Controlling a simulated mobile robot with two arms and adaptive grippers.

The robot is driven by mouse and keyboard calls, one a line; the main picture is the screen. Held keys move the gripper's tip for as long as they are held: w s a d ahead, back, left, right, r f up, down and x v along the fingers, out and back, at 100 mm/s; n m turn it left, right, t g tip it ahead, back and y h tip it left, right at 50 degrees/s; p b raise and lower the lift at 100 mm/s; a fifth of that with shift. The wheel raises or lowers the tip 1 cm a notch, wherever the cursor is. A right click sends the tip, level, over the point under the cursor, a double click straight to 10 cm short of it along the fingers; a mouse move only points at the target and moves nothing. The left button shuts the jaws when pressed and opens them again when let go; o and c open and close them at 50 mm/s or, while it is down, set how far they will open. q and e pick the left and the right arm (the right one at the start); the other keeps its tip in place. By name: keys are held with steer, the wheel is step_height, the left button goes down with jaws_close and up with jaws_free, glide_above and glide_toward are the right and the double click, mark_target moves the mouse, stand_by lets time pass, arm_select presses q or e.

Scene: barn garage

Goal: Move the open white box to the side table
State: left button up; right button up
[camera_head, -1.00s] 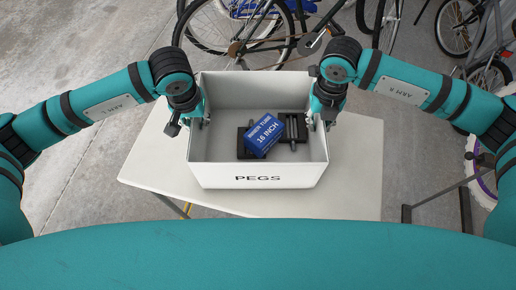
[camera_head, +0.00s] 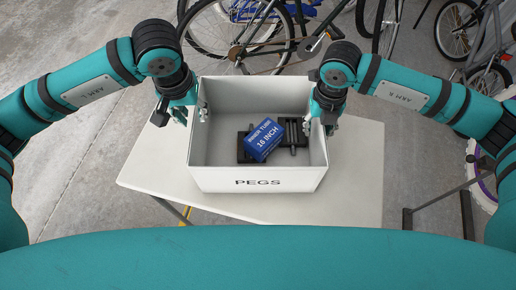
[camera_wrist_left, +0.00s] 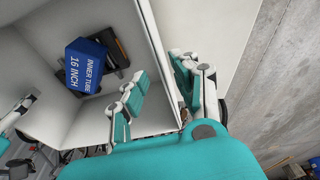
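The open white box (camera_head: 260,176), marked PEGS, stands upright on a white table (camera_head: 355,180). It holds a blue inner tube carton (camera_head: 264,138) and black pedals or blocks (camera_head: 293,132). My left gripper (camera_head: 190,114) is at the box's left wall. In the left wrist view its fingers (camera_wrist_left: 158,88) are spread, one inside the box and one outside, with the wall between them. My right gripper (camera_head: 319,124) is at the right wall, with a finger inside the box and another part outside. How firmly it closes on the wall is not clear.
Bicycles (camera_head: 250,30) stand behind the table, with more at the back right (camera_head: 470,40). A dark metal stand (camera_head: 437,205) is on the floor right of the table. The tabletop is bare left and right of the box. Concrete floor lies open at left.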

arm_select(q)
steer(key=r, duration=0.4)
steer(key=shift+s+r, duration=0.1)
steer(key=shift+s, duration=0.2)
steer(key=shift+r, duration=0.35)
steer(key=shift+s, duration=0.1)
arm_select(e)
step_height(320, 180, up, 12)
steer(key=shift+f, duration=0.1)
